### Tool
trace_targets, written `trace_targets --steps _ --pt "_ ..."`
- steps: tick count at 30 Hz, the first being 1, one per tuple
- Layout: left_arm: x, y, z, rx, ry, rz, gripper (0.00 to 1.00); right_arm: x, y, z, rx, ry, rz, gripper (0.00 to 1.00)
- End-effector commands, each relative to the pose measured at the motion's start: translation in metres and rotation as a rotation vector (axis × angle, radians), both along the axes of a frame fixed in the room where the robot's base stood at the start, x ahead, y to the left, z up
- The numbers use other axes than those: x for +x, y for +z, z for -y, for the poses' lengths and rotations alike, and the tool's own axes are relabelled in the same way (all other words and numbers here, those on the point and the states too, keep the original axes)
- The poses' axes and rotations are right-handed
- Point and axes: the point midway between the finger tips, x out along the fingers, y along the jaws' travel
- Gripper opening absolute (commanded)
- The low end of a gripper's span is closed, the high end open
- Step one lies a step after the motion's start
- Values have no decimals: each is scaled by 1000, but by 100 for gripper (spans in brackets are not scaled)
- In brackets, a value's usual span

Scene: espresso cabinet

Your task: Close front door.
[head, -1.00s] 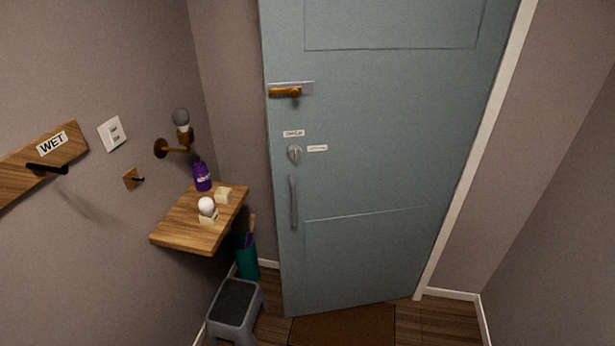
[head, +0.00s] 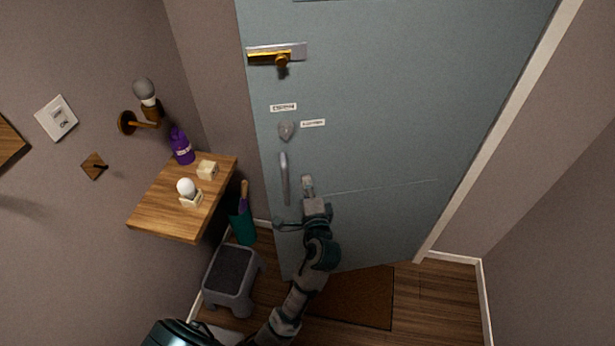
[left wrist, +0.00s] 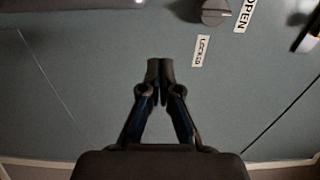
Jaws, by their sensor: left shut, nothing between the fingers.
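The blue-grey front door (head: 375,125) fills the middle of the head view and stands slightly ajar or near its frame; I cannot tell which. It carries a brass latch (head: 278,57) at the top, a grey thumb-turn (head: 286,130) with labels, and a vertical grey handle (head: 285,180). My left gripper (head: 308,184) is up at the door, just right of the handle. In the left wrist view its fingers (left wrist: 160,68) are together and empty in front of the door surface, beside the "LOCKED" label (left wrist: 201,51) and the thumb-turn (left wrist: 214,11). My right gripper is not in view.
A wooden shelf (head: 160,218) on the left wall holds a purple bottle (head: 183,148) and a white bulb (head: 186,187). A grey step stool (head: 230,278) and a teal umbrella bin (head: 242,224) stand below. A brown mat (head: 350,297) lies before the door.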

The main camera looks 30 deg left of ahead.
Motion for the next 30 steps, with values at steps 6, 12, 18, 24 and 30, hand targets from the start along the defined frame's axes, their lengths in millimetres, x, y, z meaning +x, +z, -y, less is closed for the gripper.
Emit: trace_targets --steps 6,12,18,24,30 --pt "40 1 -30 1 2 1 0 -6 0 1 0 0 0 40" --pt "71 1 -51 1 0 -1 0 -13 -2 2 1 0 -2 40" --pt "91 0 -64 -1 -2 -1 0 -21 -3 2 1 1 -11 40" --pt "97 -1 -68 -2 -2 -1 0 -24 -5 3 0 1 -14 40" --pt "97 -1 -69 -2 -2 -1 0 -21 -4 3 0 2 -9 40"
